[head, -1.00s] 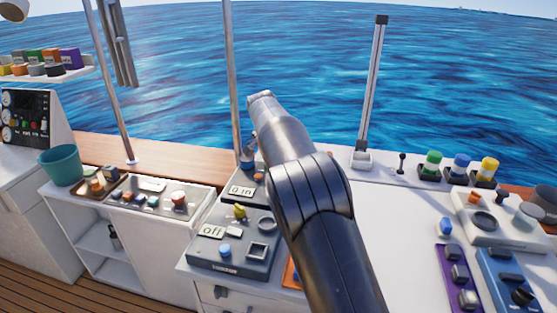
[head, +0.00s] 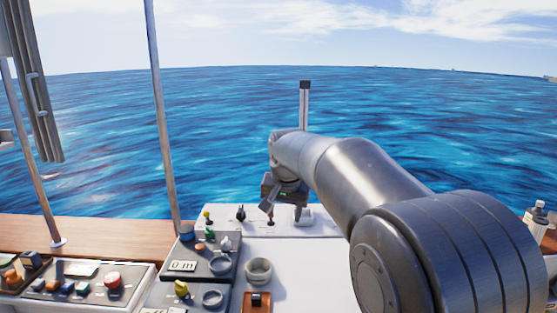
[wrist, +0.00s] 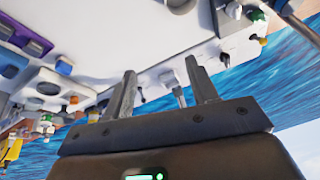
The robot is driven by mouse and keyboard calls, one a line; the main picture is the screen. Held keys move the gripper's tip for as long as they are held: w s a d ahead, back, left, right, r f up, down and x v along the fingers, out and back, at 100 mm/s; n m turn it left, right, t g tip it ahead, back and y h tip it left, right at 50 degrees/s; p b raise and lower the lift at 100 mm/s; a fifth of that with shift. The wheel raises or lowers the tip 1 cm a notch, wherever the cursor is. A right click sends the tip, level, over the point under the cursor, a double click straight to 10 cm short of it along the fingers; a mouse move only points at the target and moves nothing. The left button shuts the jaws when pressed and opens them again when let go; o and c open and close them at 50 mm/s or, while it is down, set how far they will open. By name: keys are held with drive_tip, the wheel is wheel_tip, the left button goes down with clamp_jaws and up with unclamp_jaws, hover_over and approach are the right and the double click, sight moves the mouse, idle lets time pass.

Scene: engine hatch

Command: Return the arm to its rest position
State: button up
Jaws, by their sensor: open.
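My arm reaches from the lower right of the head view toward the middle, bent, with its end pointing down. My gripper (head: 267,207) is small there, above the far part of the white worktop (head: 310,262). In the wrist view my gripper (wrist: 161,68) shows two dark fingers standing well apart, with nothing between them. The worktop (wrist: 125,32) lies beyond the fingertips, which look clear of it. My forearm hides part of the worktop's right side in the head view.
A grey console (head: 206,266) with a "0 m" display stands left of my gripper. A tall post (head: 304,108) rises behind my arm. Purple (wrist: 25,35) and blue (wrist: 10,62) panels show in the wrist view.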

drive_tip(key=s+d+r+n, duration=0.1)
drive_tip(key=s+d, duration=0.4)
drive_tip(key=s, duration=0.4)
drive_tip(key=s+d+r, duration=0.1)
drive_tip(key=s+d, duration=0.4)
drive_tip(key=s, duration=0.4)
drive_tip(key=s+d+f, duration=0.2)
drive_tip(key=s+f, duration=0.1)
drive_tip(key=s, duration=0.4)
drive_tip(key=s+d+f+n+t, duration=0.1)
drive_tip(key=s+f, duration=0.3)
drive_tip(key=s, duration=0.4)
drive_tip(key=shift+d+f+n+t, duration=0.25)
drive_tip(key=shift+d+n+t, duration=0.05)
drive_tip(key=shift+d, duration=0.05)
drive_tip(key=shift+o, duration=0.4)
drive_tip(key=shift+w+r, duration=0.1)
